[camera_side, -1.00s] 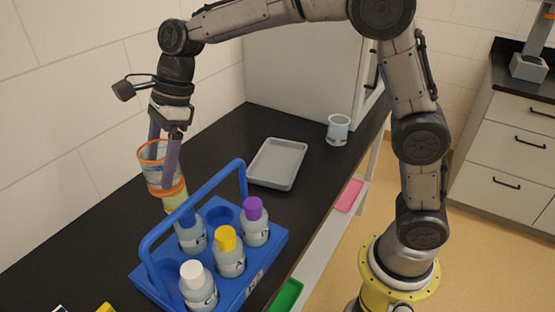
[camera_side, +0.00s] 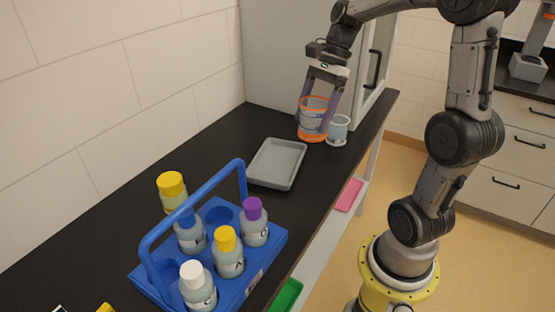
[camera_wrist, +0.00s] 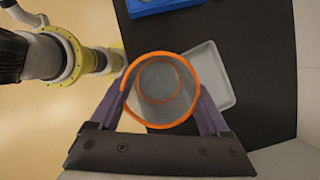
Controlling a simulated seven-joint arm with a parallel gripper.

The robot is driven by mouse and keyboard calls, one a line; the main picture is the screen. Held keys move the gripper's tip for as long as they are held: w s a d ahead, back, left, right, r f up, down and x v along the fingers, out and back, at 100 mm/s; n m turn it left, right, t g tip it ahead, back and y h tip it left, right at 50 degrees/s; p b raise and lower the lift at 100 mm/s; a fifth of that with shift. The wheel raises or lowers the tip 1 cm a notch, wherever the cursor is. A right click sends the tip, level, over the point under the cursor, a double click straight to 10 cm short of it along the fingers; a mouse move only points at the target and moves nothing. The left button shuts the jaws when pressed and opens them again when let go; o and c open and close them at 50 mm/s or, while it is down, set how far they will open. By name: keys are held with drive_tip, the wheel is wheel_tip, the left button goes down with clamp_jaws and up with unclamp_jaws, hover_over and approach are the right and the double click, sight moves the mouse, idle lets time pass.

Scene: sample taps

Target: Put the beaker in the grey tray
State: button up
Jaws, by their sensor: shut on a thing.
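A clear beaker with an orange rim and orange base (camera_side: 313,119) is held upright between the fingers of my gripper (camera_side: 318,108), at the far end of the black bench. The wrist view shows this beaker (camera_wrist: 160,90) from above, between my gripper's purple fingers (camera_wrist: 161,105); it looks empty. I cannot tell how high its base is above the bench. The grey tray (camera_side: 277,163) lies flat and empty, nearer the camera and left of the held beaker. In the wrist view the tray (camera_wrist: 212,78) shows to the right, partly hidden behind the beaker.
A second, pale-rimmed beaker (camera_side: 338,130) stands just right of the held one. A blue handled rack (camera_side: 262,262) holds several capped bottles; a yellow-capped bottle (camera_side: 172,191) stands behind it. A grey cabinet (camera_side: 295,60) is behind my gripper.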

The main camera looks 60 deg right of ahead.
sight(312, 133)
wheel_tip(312, 133, down, 4)
drive_tip(key=shift+s+f, duration=0.1)
drive_tip(key=shift+f, duration=0.05)
drive_tip(key=shift+d+f, duration=0.1)
drive_tip(key=shift+f, duration=0.25)
drive_tip(key=w+d+f, duration=0.1)
drive_tip(key=w+f, duration=0.2)
drive_tip(key=w, duration=0.1)
drive_tip(key=w+d+f, duration=0.2)
drive_tip(key=w+f, duration=0.1)
drive_tip(key=w, duration=0.1)
drive_tip(key=w+d+f, duration=0.2)
drive_tip(key=w+f, duration=0.2)
drive_tip(key=w, duration=0.1)
drive_tip(key=shift+d, duration=0.1)
drive_tip(key=shift+f, duration=1.5)
drive_tip(key=shift+f, duration=0.1)
drive_tip(key=o, duration=1.2)
drive_tip(key=shift+c, duration=0.2)
